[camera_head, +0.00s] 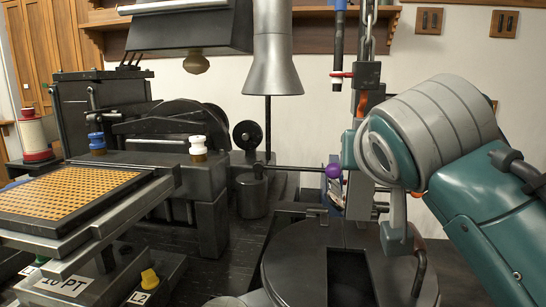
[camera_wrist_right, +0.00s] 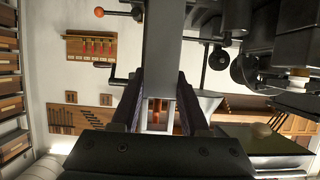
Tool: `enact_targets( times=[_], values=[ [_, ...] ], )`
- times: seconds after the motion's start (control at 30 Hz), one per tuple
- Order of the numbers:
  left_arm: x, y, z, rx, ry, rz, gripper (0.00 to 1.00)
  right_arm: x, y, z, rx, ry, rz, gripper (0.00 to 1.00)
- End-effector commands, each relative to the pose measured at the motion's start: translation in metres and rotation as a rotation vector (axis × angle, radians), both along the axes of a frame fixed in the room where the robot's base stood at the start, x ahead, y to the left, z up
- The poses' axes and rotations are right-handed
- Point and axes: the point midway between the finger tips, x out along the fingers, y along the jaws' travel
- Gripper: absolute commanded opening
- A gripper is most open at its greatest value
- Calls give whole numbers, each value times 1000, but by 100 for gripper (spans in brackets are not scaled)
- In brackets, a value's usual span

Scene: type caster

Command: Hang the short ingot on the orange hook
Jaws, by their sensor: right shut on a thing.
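My right gripper (camera_wrist_right: 161,92) is shut on a grey upright bar, the short ingot (camera_wrist_right: 171,48), which runs up out of the right wrist view. In the head view my teal right arm comes in from the right, and its wrist hides most of the grasp. A narrow grey upright piece below the wrist looks like part of the ingot (camera_head: 358,190). The orange hook (camera_head: 375,97) shows just above the wrist, under a dark block (camera_head: 367,75) on a chain. Whether the ingot touches the hook cannot be told. My left gripper is out of view.
A round dark pot lid (camera_head: 310,262) with a slot lies below the wrist. A purple-knobbed rod (camera_head: 333,171) is close to its left. A grey funnel hood (camera_head: 273,65) hangs left of the chain. The caster (camera_head: 180,160) fills the left.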

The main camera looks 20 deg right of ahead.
Motion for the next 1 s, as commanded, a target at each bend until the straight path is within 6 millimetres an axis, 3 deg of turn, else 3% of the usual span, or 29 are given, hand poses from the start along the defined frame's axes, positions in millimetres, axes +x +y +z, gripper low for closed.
enact_targets(
  times=[1.0],
  values=[
    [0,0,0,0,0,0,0,11,-6,4,-3,-9,0,0]
  ],
)
